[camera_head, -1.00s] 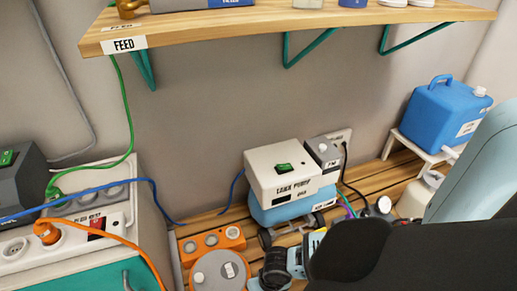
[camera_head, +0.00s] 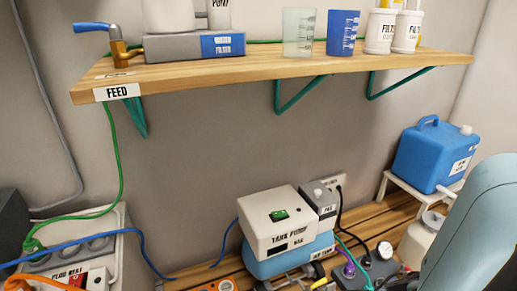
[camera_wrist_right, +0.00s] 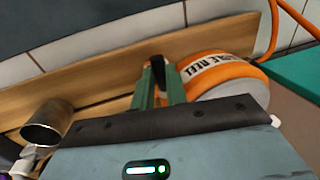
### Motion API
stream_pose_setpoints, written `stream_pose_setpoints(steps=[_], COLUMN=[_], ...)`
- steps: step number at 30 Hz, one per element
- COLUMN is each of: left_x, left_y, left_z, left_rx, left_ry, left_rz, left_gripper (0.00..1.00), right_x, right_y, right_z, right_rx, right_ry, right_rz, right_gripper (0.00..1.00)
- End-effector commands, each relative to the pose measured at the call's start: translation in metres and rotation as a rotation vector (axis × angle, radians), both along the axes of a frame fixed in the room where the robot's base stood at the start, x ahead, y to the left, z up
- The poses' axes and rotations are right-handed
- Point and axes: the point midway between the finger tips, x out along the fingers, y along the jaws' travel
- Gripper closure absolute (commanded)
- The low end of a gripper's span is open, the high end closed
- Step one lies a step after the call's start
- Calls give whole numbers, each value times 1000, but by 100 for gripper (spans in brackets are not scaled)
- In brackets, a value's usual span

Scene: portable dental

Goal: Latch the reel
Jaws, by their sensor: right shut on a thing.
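The cable reel (camera_wrist_right: 215,75), orange with a white label reading "REEL", is in the right wrist view just right of my fingers. In the head view only a sliver of an orange thing (camera_head: 222,285) shows at the bottom edge, and I cannot tell whether it is the reel. My right gripper (camera_wrist_right: 158,78) has green fingers closed on a narrow dark part (camera_wrist_right: 158,68) beside the reel. The fingers hide most of this part, so I cannot tell whether it belongs to the reel's latch. My left gripper is not in view.
An orange cable (camera_wrist_right: 274,30) rises behind the reel. In the head view, the tank pump (camera_head: 283,225) sits on the slatted bench, with a blue canister (camera_head: 432,158) at right. A wooden shelf (camera_head: 200,72) crosses above.

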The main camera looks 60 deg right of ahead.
Motion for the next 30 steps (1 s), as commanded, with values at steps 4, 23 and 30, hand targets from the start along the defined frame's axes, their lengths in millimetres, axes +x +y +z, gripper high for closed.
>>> stream_pose_setpoints(steps=[4,23,30], left_x=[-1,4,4], left_y=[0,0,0], left_z=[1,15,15], left_rx=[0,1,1], left_ry=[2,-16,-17], left_rz=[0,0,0], left_gripper=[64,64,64], right_x=[0,-3,-1], right_y=[-1,-19,-28], right_z=[0,0,-1], right_rx=[1,1,0], right_ry=[0,2,3], right_rz=[24,492,722], right_gripper=[100,100,100])
